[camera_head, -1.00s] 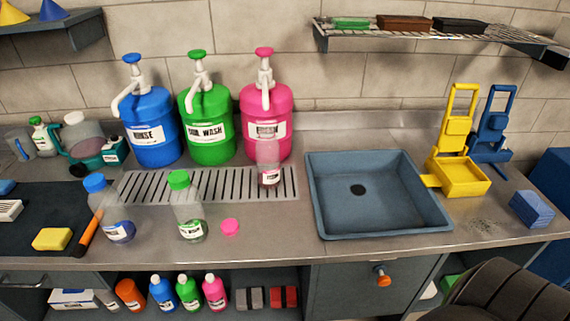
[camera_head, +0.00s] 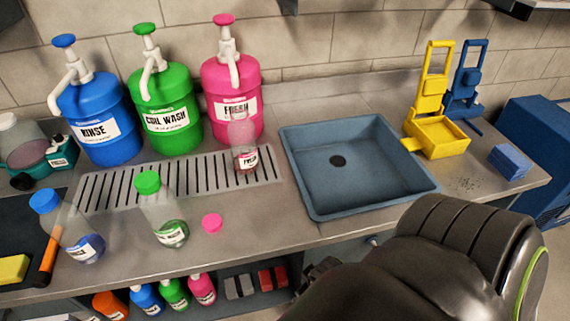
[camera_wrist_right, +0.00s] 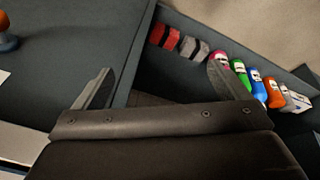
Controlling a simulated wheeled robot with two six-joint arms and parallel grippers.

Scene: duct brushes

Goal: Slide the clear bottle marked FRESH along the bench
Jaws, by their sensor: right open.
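The clear bottle marked FRESH (camera_head: 244,158) stands upright on the right end of the slotted drain grate, in front of the pink FRESH pump jug (camera_head: 233,88). It holds a little pink liquid, and I see no cap on it. A pink cap (camera_head: 212,223) lies on the bench (camera_head: 265,235) in front. My right arm reaches in at the lower right, well apart from the bottle. In the right wrist view my right gripper (camera_wrist_right: 160,88) is open and empty, with the under-bench shelf beyond it. My left gripper is not in view.
A clear green-capped bottle (camera_head: 162,212) and a blue-capped one (camera_head: 72,228) stand left of the pink cap. A blue-grey sink (camera_head: 340,195) lies right of the grate. Yellow (camera_head: 437,130) and blue (camera_head: 467,95) stands are beyond it. Bench between cap and sink is clear.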

